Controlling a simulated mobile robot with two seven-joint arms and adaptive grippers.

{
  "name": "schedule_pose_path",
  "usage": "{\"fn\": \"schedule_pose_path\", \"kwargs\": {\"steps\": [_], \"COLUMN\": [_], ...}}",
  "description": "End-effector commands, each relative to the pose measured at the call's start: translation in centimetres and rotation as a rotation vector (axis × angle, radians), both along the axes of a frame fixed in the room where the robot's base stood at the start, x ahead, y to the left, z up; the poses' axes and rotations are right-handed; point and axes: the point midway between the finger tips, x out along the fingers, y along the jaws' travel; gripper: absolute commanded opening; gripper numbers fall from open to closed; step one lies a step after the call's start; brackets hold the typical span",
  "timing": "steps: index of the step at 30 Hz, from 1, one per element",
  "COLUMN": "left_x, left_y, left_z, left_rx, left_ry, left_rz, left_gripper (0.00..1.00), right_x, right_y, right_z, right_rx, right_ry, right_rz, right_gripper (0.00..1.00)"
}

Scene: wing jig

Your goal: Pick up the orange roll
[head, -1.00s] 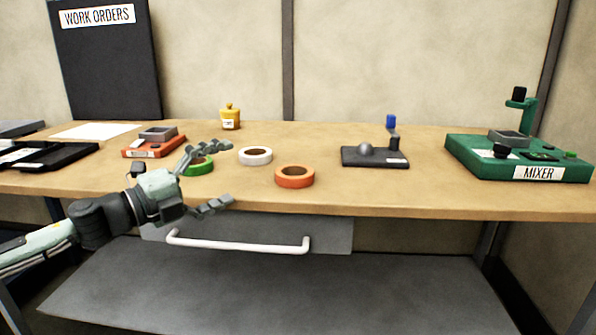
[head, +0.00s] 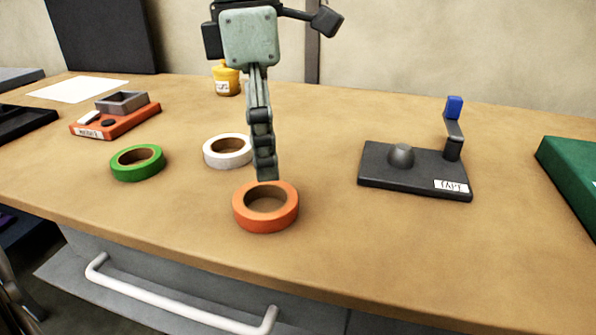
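The orange roll (head: 250,219) lies flat near the front edge of the wooden bench, its hole facing up. My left gripper (head: 267,172) hangs from above with its fingers pointing down, the tips at the roll's back rim in the picture. The fingers show edge-on, one in front of the other, so their opening is hidden. I cannot tell whether they touch the roll. My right gripper is not in view.
A white roll (head: 215,157) lies just behind and left, a green roll (head: 137,172) farther left. A black tape stand (head: 385,173) is at right. An orange device (head: 118,122) and a yellow bottle (head: 228,82) stand behind. Bench front right is clear.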

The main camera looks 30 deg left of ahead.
Motion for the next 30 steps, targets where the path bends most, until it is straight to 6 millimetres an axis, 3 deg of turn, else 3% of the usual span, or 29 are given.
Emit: {"fn": "schedule_pose_path", "kwargs": {"steps": [5,15,21,29,30], "left_x": [-0.6,-1.0,-0.9,-0.9,-0.9], "left_y": [0.7,0.3,0.3,0.3,0.3], "left_z": [-0.7,-5.0,-7.3,-7.5,-7.5], "left_rx": [0.073,0.069,0.067,0.066,0.066], "left_ry": [0.016,0.018,0.013,0.012,0.012], "left_rz": [-0.020,-0.021,-0.019,-0.018,-0.018], "left_gripper": [0.96,0.96,0.96,0.96,0.91], "right_x": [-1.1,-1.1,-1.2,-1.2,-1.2], "right_y": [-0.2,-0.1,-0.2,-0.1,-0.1], "right_z": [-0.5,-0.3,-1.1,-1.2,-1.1], "right_rx": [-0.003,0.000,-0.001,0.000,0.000], "right_ry": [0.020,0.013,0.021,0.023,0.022], "right_rz": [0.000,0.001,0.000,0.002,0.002], "right_gripper": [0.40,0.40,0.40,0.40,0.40]}}
